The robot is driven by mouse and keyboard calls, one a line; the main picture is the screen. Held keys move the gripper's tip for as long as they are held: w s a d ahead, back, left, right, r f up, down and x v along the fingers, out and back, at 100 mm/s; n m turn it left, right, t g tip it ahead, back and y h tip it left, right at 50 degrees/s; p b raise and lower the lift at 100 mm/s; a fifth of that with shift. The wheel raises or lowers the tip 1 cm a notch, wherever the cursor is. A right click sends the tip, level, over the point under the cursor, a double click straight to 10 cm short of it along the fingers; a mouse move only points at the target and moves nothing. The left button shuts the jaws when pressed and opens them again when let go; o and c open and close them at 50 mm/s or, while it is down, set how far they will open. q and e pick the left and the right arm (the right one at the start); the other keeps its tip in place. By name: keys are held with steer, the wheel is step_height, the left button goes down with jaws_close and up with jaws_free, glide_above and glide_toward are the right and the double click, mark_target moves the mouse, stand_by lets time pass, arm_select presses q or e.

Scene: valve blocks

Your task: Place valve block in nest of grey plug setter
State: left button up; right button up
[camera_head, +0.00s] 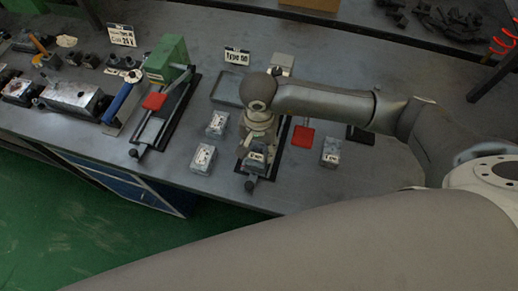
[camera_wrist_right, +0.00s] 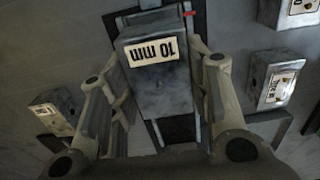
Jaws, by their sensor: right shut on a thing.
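My right gripper (camera_head: 257,148) points down over the front part of the grey plug setter (camera_head: 281,62). It is shut on a grey valve block (camera_head: 256,160). In the right wrist view the valve block (camera_wrist_right: 155,88) carries a "10 mm" label and sits between the two fingers of the right gripper (camera_wrist_right: 162,75). The block is above or on the dark rail of the setter (camera_wrist_right: 178,128); I cannot tell whether it touches. My right arm and the block hide most of the setter and its nest. A red pad (camera_head: 303,136) shows to the right. My left gripper is out of view.
Loose labelled blocks stand left (camera_head: 217,123), front left (camera_head: 202,158) and right (camera_head: 330,150) of the setter. A green plug setter (camera_head: 168,60) stands farther left. A shallow tray (camera_head: 228,88) lies behind, near a Type 00 sign (camera_head: 237,56). The bench's front edge is close.

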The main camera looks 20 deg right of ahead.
mark_target(259, 153)
step_height(259, 153, down, 2)
steer(key=shift+f+p, duration=0.1)
steer(key=shift+p, duration=0.6)
steer(key=shift+f, duration=0.4)
steer(key=shift+w+f, duration=0.1)
steer(key=shift+f, duration=0.05)
steer(key=o, duration=1.4)
steer(key=shift+o, duration=0.2)
